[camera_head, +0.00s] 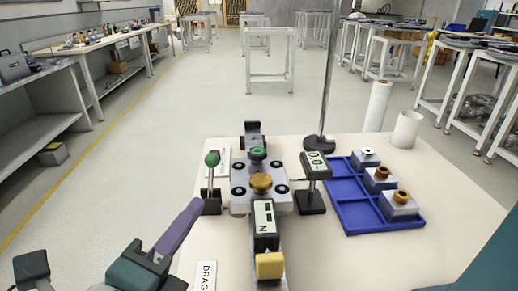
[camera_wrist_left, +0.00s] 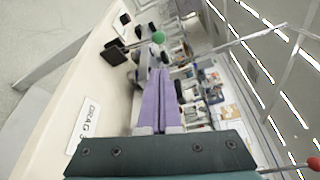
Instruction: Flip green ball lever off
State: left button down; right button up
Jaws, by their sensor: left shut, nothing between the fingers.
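The green ball lever (camera_head: 212,159) stands on a black base at the left side of the table device. Its silver rod looks close to upright in the head view. The green ball (camera_wrist_left: 158,38) also shows in the left wrist view, beyond the fingertips. My left gripper (camera_head: 197,205) has purple fingers pressed together and empty. The fingertips are in front of and slightly left of the lever's base, lower than the ball. The fingers (camera_wrist_left: 160,72) also show in the left wrist view and look apart from the lever. My right gripper is not in view.
The device (camera_head: 240,200) has a green knob, a brass knob and a grey display. A small meter (camera_head: 315,166) stands to its right. A blue tray (camera_head: 352,218) holds grey blocks. A tall rod (camera_head: 327,80) and white cylinders stand behind. A "DRAG" label (camera_head: 206,276) lies in front.

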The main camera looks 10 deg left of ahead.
aim_at(213, 167)
pick_arm(q)
jog(key=shift+w, duration=0.1)
pick_arm(e)
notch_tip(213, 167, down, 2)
jog(key=shift+b, duration=1)
pick_arm(q)
jog(key=w+f, duration=0.1)
jog(key=w, duration=0.8)
jog(key=shift+w+d, duration=0.15)
jog(key=shift+w, duration=0.25)
jog(key=shift+s+a+n+t, duration=0.2)
jog(key=shift+a+n+t, duration=0.1)
jog(key=shift+a+n, duration=0.25)
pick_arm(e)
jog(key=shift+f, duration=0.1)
pick_arm(q)
jog(key=shift+s+a+n+b, duration=0.1)
jog(key=shift+a+n+b, duration=0.3)
jog(key=shift+n, duration=0.25)
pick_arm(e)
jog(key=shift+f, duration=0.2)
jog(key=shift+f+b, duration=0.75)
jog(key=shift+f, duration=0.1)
pick_arm(q)
jog(key=a+n, duration=0.1)
jog(key=a+n+t, duration=0.1)
jog(key=n, duration=0.1)
jog(key=shift+s+a, duration=0.15)
jog(key=shift+s, duration=0.2)
jog(key=shift+s+a, duration=0.1)
